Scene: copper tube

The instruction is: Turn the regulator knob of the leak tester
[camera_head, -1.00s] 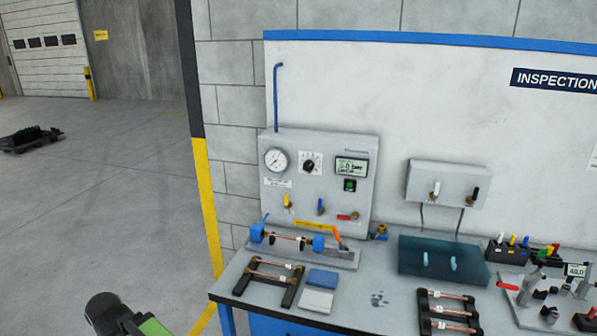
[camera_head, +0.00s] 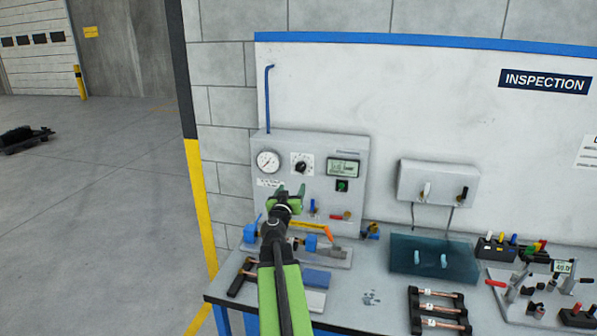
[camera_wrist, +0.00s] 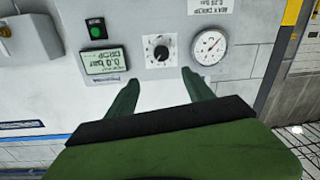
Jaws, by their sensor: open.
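The leak tester (camera_head: 340,196) is a grey panel box at the back left of the bench. Its regulator knob (camera_head: 301,166) is round and black on a white dial plate, between a round gauge (camera_head: 268,162) and a display (camera_head: 343,168). In the wrist view, which is upside down, the knob (camera_wrist: 158,52) lies ahead of my gripper (camera_wrist: 158,80), roughly between the fingertips in the picture. The fingers are spread and empty. In the head view my gripper (camera_head: 290,190) appears just below the knob, in front of the panel. I see no contact with the knob.
A green button (camera_head: 342,185), a blue lever (camera_head: 313,207) and a red valve (camera_head: 344,215) are on the panel. Below is a fixture with blue clamps (camera_head: 310,243). A teal box (camera_head: 433,258) and tube racks (camera_head: 437,309) lie to the right.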

